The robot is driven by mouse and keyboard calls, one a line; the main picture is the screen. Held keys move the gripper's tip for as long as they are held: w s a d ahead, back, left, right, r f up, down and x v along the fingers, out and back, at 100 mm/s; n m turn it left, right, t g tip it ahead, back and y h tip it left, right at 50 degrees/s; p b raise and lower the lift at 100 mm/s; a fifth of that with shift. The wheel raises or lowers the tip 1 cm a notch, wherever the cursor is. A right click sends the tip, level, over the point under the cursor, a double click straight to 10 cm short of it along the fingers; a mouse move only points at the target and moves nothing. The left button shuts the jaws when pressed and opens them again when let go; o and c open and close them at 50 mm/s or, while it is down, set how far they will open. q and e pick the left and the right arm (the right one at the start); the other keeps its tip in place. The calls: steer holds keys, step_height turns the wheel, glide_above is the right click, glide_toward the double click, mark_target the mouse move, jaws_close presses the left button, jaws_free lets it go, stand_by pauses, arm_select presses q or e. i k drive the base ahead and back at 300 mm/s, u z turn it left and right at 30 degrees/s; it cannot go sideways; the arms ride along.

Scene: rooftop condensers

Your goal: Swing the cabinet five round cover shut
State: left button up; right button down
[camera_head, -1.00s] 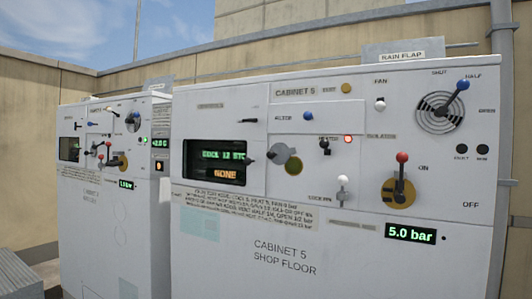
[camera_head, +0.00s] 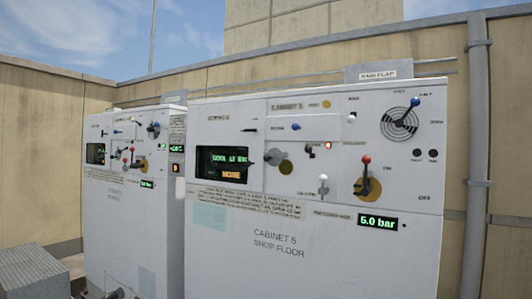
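Cabinet 5 (camera_head: 330,262) is the large white cabinet on the right in the head view. On its panel, right of the dark display, a grey round disc (camera_head: 274,157) with a small black lever sits beside and partly over an olive round disc (camera_head: 286,167). The grey disc looks like the round cover, offset up and left of the olive one, part of which shows bare. The discs are small, so I cannot tell how the cover hinges. Neither of my grippers shows in the view.
A second cabinet (camera_head: 118,222) stands to the left. Cabinet 5 also carries a red-knobbed lever (camera_head: 366,160), a blue-knobbed lever over a round vent (camera_head: 399,124) and a white-knobbed switch (camera_head: 323,178). A grey ribbed box (camera_head: 35,272) is at lower left. A vertical pipe (camera_head: 475,150) stands at right.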

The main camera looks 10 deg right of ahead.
mark_target(274, 157)
steer(key=z, duration=0.5)
steer(key=k, duration=0.2)
steer(key=u, duration=1.3)
steer(key=i, duration=1.65)
steer(key=z, duration=0.75)
